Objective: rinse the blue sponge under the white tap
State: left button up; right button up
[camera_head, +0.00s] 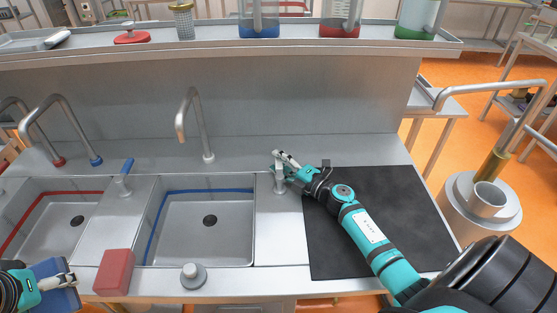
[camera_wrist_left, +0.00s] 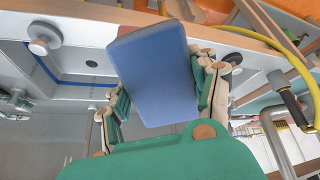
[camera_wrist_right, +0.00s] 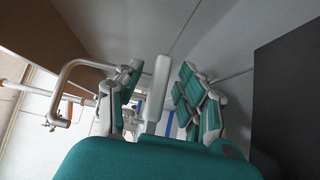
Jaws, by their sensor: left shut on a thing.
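The blue sponge (camera_wrist_left: 155,75) is between the fingers of my left gripper (camera_wrist_left: 160,100), which is shut on it. In the head view the blue sponge (camera_head: 60,290) and my left gripper (camera_head: 60,283) are at the lower left, in front of the counter edge. The white tap (camera_head: 208,157), a curved spout with a white base, stands behind the blue-lined sink (camera_head: 215,245). My right gripper (camera_head: 285,168) is at the white lever handle (camera_head: 280,184) right of that sink. In the right wrist view the white lever (camera_wrist_right: 156,88) stands between its open fingers, with a gap on the right side.
A red sponge (camera_head: 115,272) and a grey stopper (camera_head: 193,277) sit on the front counter edge. A blue lever (camera_head: 124,178) stands between the blue-lined and red-lined (camera_head: 75,225) sinks. Red-based and blue-based taps (camera_head: 95,160) are at left. A black mat (camera_head: 350,250) lies under my right arm.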

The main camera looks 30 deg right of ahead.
jog(key=shift+w, duration=0.3)
grip_shut()
dwell(0.3)
